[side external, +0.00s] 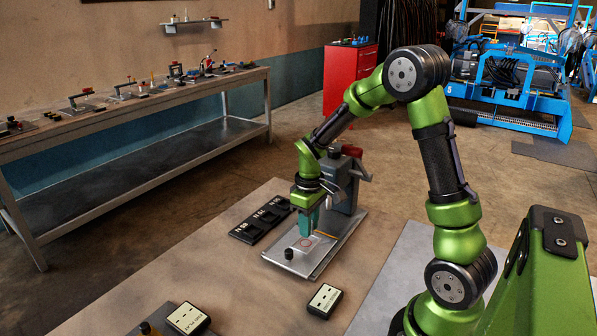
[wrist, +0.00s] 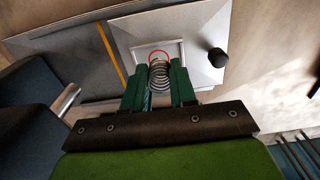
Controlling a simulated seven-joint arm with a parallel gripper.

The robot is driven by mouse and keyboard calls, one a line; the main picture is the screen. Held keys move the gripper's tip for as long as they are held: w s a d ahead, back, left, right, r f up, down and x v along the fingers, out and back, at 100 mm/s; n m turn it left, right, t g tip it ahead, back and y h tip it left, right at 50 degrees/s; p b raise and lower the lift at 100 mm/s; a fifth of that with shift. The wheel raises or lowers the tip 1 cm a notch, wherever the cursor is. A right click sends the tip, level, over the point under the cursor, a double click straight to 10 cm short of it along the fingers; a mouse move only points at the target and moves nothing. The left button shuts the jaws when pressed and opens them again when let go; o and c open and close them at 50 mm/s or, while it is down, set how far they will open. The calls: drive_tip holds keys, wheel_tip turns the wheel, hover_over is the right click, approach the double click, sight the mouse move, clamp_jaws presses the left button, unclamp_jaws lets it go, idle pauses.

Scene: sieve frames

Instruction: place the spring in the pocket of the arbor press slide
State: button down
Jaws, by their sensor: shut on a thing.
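My gripper (side external: 308,228) points down over the slide of the arbor press. In the wrist view its green fingers (wrist: 160,88) are shut on a metal coil spring (wrist: 159,76). The slide (side external: 293,262) is a flat grey plate with a black knob (side external: 289,254); it also shows in the wrist view (wrist: 200,42). The pocket (wrist: 136,53) is a pale-edged square recess with a red ring (wrist: 153,53) in it. The spring's far end overlaps the ring in the wrist view. Whether it touches the pocket floor cannot be told. The fingers hide the spring in the side view.
The grey press body (side external: 343,190) stands close behind my gripper. A black labelled strip (side external: 262,219) lies left of the slide. Small labelled boxes (side external: 324,299) (side external: 188,318) lie on the table nearer the camera. Bare tabletop (side external: 245,285) lies between them.

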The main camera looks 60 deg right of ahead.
drive_tip(key=shift+w+d+f, duration=0.1)
drive_tip(key=shift+w, duration=0.25)
drive_tip(key=shift+w+f, duration=0.15)
drive_tip(key=shift+f, duration=1.6)
drive_tip(key=shift+f, duration=0.15)
drive_tip(key=c, duration=0.9)
unclamp_jaws()
